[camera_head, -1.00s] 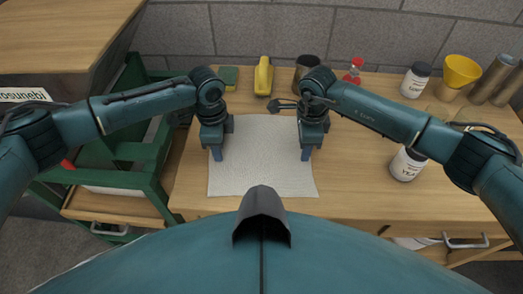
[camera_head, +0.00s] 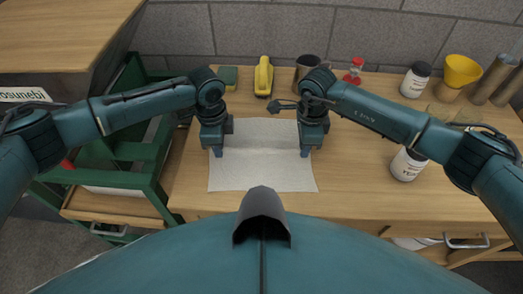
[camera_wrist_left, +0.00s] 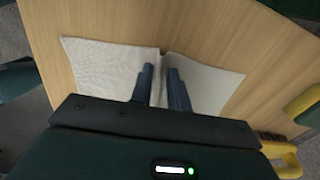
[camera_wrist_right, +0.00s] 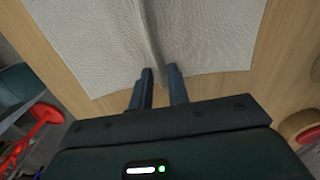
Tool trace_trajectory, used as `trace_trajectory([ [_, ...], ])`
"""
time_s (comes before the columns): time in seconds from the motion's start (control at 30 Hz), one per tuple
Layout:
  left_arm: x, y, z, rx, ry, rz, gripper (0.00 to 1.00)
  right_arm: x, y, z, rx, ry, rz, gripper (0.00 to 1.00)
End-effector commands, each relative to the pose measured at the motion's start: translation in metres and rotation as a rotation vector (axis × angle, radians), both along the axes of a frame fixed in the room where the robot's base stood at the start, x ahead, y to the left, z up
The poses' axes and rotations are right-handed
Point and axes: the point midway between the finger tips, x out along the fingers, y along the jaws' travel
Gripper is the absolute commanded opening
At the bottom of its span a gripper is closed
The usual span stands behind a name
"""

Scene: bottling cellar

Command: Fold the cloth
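The white cloth (camera_head: 262,178) lies spread on the wooden table in front of me, with a raised crease running across its middle between my two grippers. My left gripper (camera_head: 217,153) is at its left edge, and my right gripper (camera_head: 305,153) is at its right edge. In the left wrist view the cloth (camera_wrist_left: 205,85) is drawn into a ridge between the close-set fingers (camera_wrist_left: 160,68). In the right wrist view the cloth (camera_wrist_right: 100,40) shows the same ridge running into the fingers (camera_wrist_right: 160,70). Both grippers appear shut on the cloth edges.
Behind the cloth are a green sponge (camera_head: 228,77), a yellow-handled item (camera_head: 263,77), a dark metal cup (camera_head: 308,68) and a red item (camera_head: 353,72). White jars (camera_head: 407,164) (camera_head: 415,80) and a yellow funnel (camera_head: 461,70) stand right. A green rack (camera_head: 150,185) is left. The table's front strip is clear.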

Motion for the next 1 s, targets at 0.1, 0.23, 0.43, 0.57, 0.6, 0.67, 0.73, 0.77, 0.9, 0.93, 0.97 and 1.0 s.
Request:
trace_trajectory([
  [0.1, -0.0004, 0.0005, -0.0009, 0.001, 0.001, 0.000, 0.12, -0.0002, -0.0004, -0.0005, -0.001, 0.001, 0.000, 0.12],
  [0.23, -0.0004, 0.0006, -0.0010, 0.001, 0.001, 0.000, 0.07, -0.0002, -0.0004, -0.0006, -0.001, 0.001, 0.000, 0.07],
  [0.43, -0.0005, 0.0006, -0.0010, 0.001, 0.002, 0.000, 0.00, -0.0002, -0.0004, -0.0006, -0.001, 0.001, 0.000, 0.00],
  [0.57, -0.0005, 0.0006, -0.0011, 0.002, 0.002, 0.000, 0.00, -0.0002, -0.0004, -0.0006, -0.001, 0.001, 0.000, 0.00],
  [0.6, -0.0005, 0.0006, -0.0011, 0.002, 0.002, 0.000, 0.00, -0.0002, -0.0004, -0.0006, -0.001, 0.001, 0.000, 0.00],
  [0.67, -0.0005, 0.0006, -0.0011, 0.002, 0.002, 0.000, 0.00, -0.0002, -0.0004, -0.0006, -0.001, 0.001, 0.000, 0.00],
  [0.73, -0.0005, 0.0006, -0.0011, 0.002, 0.002, 0.000, 0.00, -0.0002, -0.0004, -0.0006, -0.001, 0.001, 0.000, 0.00],
  [0.77, -0.0005, 0.0006, -0.0011, 0.002, 0.002, 0.000, 0.00, -0.0002, -0.0004, -0.0006, -0.001, 0.001, 0.000, 0.00],
  [0.9, -0.0005, 0.0006, -0.0011, 0.002, 0.002, 0.000, 0.00, -0.0002, -0.0004, -0.0004, -0.001, 0.001, 0.000, 0.00],
  [0.93, -0.0005, 0.0006, -0.0008, 0.002, 0.002, 0.000, 0.00, -0.0002, -0.0004, -0.0002, -0.001, 0.001, 0.000, 0.00],
  [0.97, -0.0005, 0.0006, -0.0003, 0.002, 0.002, 0.000, 0.00, -0.0002, -0.0004, 0.0002, -0.001, 0.001, 0.000, 0.00],
  [1.0, -0.0005, 0.0006, 0.0006, 0.002, 0.002, 0.000, 0.00, -0.0001, -0.0004, 0.0012, -0.001, 0.001, 0.000, 0.00],
])
